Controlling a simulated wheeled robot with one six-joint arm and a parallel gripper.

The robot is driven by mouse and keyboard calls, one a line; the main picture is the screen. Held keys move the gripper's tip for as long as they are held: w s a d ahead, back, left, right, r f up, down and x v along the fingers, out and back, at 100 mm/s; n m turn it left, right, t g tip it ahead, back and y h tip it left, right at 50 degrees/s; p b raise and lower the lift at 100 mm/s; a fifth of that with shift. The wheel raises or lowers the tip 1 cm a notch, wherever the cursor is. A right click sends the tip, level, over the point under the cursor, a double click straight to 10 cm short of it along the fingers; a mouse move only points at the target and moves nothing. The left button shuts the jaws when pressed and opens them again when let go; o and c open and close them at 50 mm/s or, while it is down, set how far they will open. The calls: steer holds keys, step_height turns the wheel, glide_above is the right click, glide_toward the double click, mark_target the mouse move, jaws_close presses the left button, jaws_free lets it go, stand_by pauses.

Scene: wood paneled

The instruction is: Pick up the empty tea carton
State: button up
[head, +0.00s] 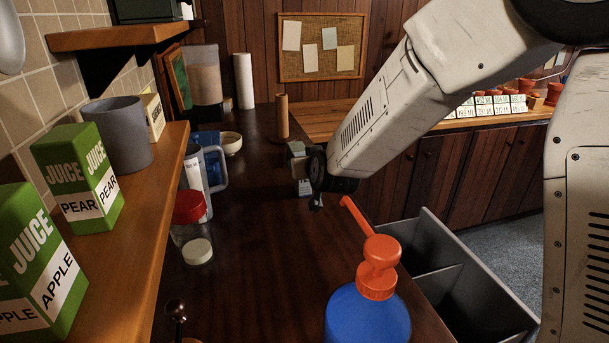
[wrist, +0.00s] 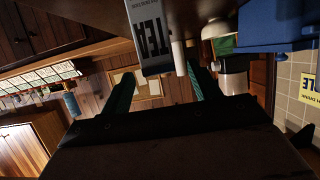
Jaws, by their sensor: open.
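The tea carton (wrist: 150,36) is dark grey with a pale TEA label. In the wrist view it shows at the top centre, upside down, beyond my fingers. In the head view a small grey box (head: 297,149), likely this carton, stands on the dark counter, partly hidden by my gripper (head: 316,196). My gripper also shows in the wrist view (wrist: 163,72), its two teal fingers apart. The carton lies ahead of the gap between them. I see no contact, and whether the carton is empty does not show.
A blue pump bottle (head: 368,310) with an orange head stands at the front of the counter. A red-lidded jar (head: 190,228), a jug (head: 212,168) and a bowl (head: 230,144) line the left. A wooden cylinder (head: 282,116) stands behind. A grey divided bin (head: 480,285) is at right.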

steer(key=x, duration=0.5)
steer(key=shift+w+f, duration=0.15)
steer(key=shift+w, duration=0.05)
steer(key=shift+c, duration=0.3)
steer(key=c, duration=1)
